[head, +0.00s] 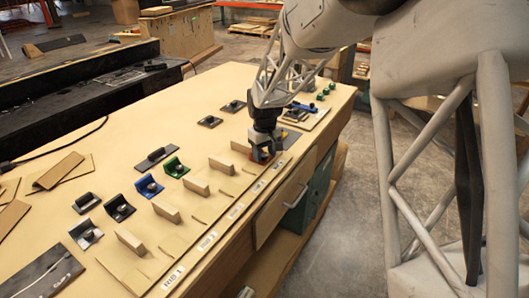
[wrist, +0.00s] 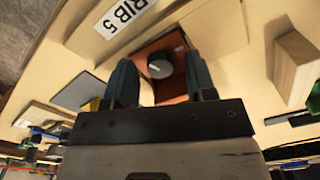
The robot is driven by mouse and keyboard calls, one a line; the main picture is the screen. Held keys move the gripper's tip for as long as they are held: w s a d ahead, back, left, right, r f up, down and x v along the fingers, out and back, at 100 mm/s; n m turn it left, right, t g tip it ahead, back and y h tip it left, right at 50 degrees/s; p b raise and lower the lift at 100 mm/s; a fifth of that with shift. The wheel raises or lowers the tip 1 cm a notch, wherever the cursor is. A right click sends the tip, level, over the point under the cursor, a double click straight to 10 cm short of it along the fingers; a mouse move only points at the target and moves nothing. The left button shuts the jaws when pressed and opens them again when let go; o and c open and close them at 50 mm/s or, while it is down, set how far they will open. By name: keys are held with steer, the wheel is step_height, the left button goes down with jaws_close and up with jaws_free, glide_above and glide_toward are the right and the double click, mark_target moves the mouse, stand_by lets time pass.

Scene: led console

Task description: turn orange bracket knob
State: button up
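The orange bracket (wrist: 170,88) shows in the wrist view, with a round dark grey knob (wrist: 159,66) with a pale pointer line on it. My gripper (wrist: 159,60) is open, its two blue-grey fingers on the left and right of the knob, with a visible gap on each side. How deep the fingertips reach beside the knob is hard to tell. In the head view my gripper (head: 264,152) points down over the far part of the bench, and only a bit of the orange bracket (head: 259,156) shows behind the fingers. The knob is hidden there.
Several wooden blocks (head: 165,212) line the near side. A label reading RIB 5 (wrist: 124,15) lies near the orange bracket. A wooden block (wrist: 292,68) stands to its right.

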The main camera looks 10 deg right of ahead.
mark_target(264, 155)
steer(key=shift+r, duration=4)
steer(key=n, duration=0.6)
steer(key=shift+f, duration=0.2)
steer(key=shift+f, duration=0.1)
steer(key=shift+f, duration=3.8)
